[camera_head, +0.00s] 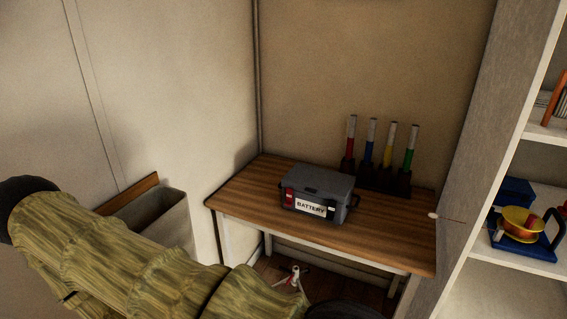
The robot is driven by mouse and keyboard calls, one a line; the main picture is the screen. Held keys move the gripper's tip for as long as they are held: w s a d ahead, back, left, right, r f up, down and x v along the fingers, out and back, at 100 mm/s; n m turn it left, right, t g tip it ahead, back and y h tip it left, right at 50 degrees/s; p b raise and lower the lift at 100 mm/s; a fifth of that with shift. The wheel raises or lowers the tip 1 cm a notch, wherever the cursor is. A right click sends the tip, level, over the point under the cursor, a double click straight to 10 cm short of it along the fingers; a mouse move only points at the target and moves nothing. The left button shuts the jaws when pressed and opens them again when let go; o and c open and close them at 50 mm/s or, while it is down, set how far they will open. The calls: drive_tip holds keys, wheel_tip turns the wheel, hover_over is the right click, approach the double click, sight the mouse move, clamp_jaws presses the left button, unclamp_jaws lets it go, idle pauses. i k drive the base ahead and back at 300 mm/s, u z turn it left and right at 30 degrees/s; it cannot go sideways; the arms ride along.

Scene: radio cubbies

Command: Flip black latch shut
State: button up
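A grey battery box (318,183) with a dark lid stands on the wooden table. A white label reading BATTERY (310,207) is on its front. A red latch-like part (289,197) is at the front left corner. A small black part (330,213) at the front right is probably the black latch; it is too small to tell whether it is open or shut. A dark loop (355,199) sticks out at the box's right side. My arm, in a green-brown sleeve, crosses the lower left, apart from the box. My gripper cannot be made out.
The table (390,233) has free room around the box. A dark rack (398,180) with red, blue, yellow and green sticks stands behind it. White shelves (505,250) stand at right, with a yellow-red spool (519,222). A grey bin (165,215) is left of the table.

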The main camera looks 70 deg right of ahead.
sight(332, 207)
drive_tip(key=u, duration=0.05)
drive_tip(key=k, duration=1.05)
drive_tip(key=z, duration=0.95)
